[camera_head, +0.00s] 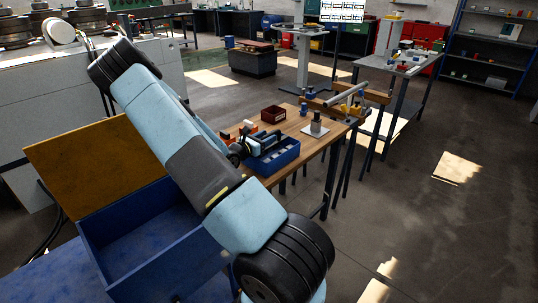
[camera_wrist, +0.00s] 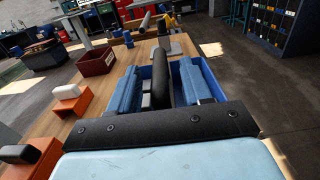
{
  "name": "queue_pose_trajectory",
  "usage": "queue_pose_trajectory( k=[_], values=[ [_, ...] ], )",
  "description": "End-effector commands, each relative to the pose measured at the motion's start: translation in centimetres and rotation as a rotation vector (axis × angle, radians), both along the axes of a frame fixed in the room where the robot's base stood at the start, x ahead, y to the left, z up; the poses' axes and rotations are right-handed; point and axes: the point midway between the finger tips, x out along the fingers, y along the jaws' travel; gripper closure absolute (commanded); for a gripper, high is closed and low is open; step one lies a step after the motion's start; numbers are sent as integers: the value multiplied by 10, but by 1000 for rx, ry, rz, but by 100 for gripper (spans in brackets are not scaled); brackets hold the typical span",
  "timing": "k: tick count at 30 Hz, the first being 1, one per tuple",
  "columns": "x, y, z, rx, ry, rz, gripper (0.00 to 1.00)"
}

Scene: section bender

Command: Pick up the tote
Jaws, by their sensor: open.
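The blue tote (camera_head: 280,163) stands upright on the wooden table, near its front edge. It also shows in the wrist view (camera_wrist: 217,84), partly hidden behind my gripper. A dark rounded bar (camera_wrist: 161,78), seemingly its handle, runs lengthwise over it. My gripper (camera_wrist: 160,88) is open, with one blue-grey finger on each side of the bar. Gaps show between the fingers and the bar. In the head view my gripper (camera_head: 243,148) is at the tote's left end, mostly hidden by my arm. Grey items show inside the tote.
On the table (camera_head: 305,150), a dark red box (camera_head: 273,114), orange-and-white blocks (camera_wrist: 70,101) and a grey plate with a cylinder (camera_head: 315,129) stand near the tote. An open blue box (camera_head: 140,235) with a wooden lid is at left. Floor at right is clear.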

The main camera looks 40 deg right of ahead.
Motion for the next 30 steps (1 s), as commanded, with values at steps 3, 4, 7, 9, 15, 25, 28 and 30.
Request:
queue_pose_trajectory(
  k=[3, 4, 7, 9, 15, 25, 28, 30],
  values=[
    [1, -8, 0, 1, 0, 0, 52],
    [1, -8, 0, 1, 0, 0, 52],
    [1, -8, 0, 1, -1, 0, 52],
    [1, -8, 0, 1, -1, 0, 53],
    [1, -8, 0, 0, -1, 0, 73],
    [1, -8, 0, 0, -1, 0, 100],
    [1, -7, 0, 0, -1, 0, 100],
    [1, -7, 0, 0, -1, 0, 100]
  ],
)
